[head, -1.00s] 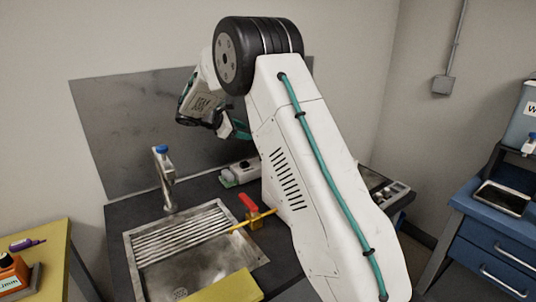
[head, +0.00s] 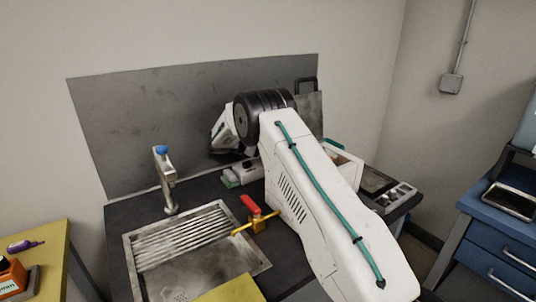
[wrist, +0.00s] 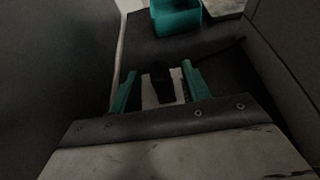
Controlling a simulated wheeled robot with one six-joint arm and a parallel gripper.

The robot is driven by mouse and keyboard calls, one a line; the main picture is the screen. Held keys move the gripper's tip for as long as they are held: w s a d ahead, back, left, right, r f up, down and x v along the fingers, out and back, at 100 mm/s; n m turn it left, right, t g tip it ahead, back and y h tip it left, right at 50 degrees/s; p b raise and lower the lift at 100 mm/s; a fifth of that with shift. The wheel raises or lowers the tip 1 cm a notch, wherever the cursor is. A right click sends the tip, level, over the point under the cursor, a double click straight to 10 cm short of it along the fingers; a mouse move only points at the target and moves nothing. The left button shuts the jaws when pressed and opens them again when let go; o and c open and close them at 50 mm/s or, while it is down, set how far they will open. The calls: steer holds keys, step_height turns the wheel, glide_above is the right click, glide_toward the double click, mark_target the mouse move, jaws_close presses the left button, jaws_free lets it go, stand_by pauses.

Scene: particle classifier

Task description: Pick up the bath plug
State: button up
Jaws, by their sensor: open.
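My gripper (wrist: 158,84) shows in the wrist view with its two teal fingers apart. Between them is a small dark block-like thing (wrist: 162,86) against a pale patch; it may be the bath plug, but the picture is too dark to tell. I see no gap or contact clearly between it and the fingers. In the head view my gripper is hidden behind my arm, which leans over the back of the dark counter. No bath plug can be made out in the head view.
A teal container (wrist: 176,18) lies beyond the fingers. Dark walls flank both sides of the wrist view.

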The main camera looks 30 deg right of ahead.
steer(key=shift+x, duration=1.2)
jaws_close()
step_height(320, 180, up, 10)
steer(key=a+f, duration=0.1)
steer(key=a, duration=0.9)
steer(key=shift+s+f, duration=0.15)
steer(key=shift+s, duration=0.05)
